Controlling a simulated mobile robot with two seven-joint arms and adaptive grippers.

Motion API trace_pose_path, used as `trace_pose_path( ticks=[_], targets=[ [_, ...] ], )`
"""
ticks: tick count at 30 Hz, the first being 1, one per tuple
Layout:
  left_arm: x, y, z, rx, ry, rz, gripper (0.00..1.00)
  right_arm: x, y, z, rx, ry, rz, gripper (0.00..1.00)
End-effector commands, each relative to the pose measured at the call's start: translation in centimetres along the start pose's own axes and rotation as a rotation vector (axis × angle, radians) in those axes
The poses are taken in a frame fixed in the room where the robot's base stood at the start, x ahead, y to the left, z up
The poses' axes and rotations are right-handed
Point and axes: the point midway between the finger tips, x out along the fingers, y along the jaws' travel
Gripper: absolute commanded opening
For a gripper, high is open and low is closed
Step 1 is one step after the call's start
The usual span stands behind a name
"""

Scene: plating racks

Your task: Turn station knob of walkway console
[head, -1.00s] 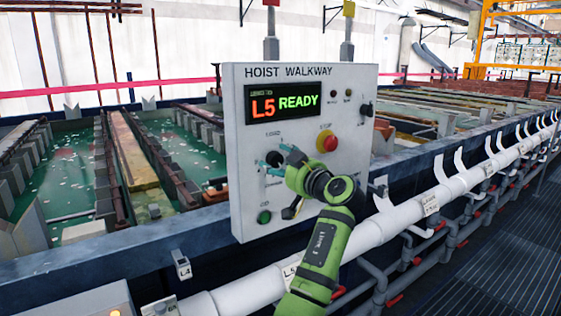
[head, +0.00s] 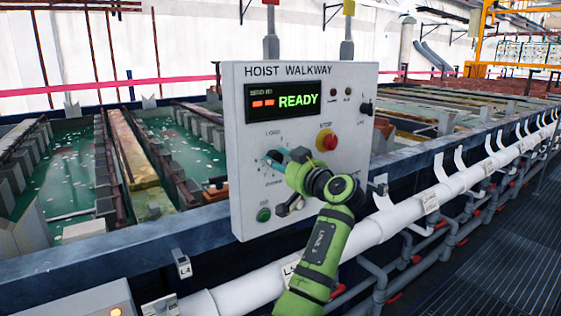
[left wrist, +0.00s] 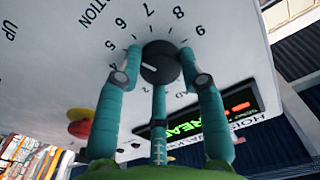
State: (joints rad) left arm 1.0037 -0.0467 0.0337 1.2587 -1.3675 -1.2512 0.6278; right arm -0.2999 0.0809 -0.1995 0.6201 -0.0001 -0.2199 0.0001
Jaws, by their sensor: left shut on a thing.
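The walkway console (head: 350,90) is a pale upright panel headed "HOIST WALKWAY". Its display (head: 283,101) shows two red dashes and green "READY". The black station knob (left wrist: 160,62) shows best in the left wrist view, with a white pointer mark and printed numbers around it; the mark points left, roughly toward 4. My left gripper (head: 280,160) is at the panel; its teal fingers (left wrist: 160,84) are shut around the knob. In the head view the fingers and wrist largely hide the knob. My right gripper is not in view.
A red stop button (head: 327,141) on a yellow base sits just right of my left gripper. A green button (head: 264,215) is below, and a black switch (head: 366,108) is at upper right. A white pipe (head: 380,229) runs below the console. Green tanks (head: 70,165) lie behind.

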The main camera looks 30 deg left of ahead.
Motion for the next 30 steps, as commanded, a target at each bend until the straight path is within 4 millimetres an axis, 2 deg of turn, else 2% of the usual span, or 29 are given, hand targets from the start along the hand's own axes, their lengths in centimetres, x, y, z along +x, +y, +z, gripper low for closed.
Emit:
trace_pose_path(
  ticks=[1, 14, 30],
  targets=[
    [0.1, 0.0, 0.4, 0.047, -0.011, -0.001, 0.07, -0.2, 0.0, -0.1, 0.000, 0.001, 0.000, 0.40],
    [0.1, -0.1, 0.4, 0.457, -0.013, 0.000, 0.07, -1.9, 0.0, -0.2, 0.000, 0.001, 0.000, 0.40],
    [0.1, -0.3, 0.2, 0.973, -0.014, 0.002, 0.07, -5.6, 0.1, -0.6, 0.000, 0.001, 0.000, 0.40]
  ],
)
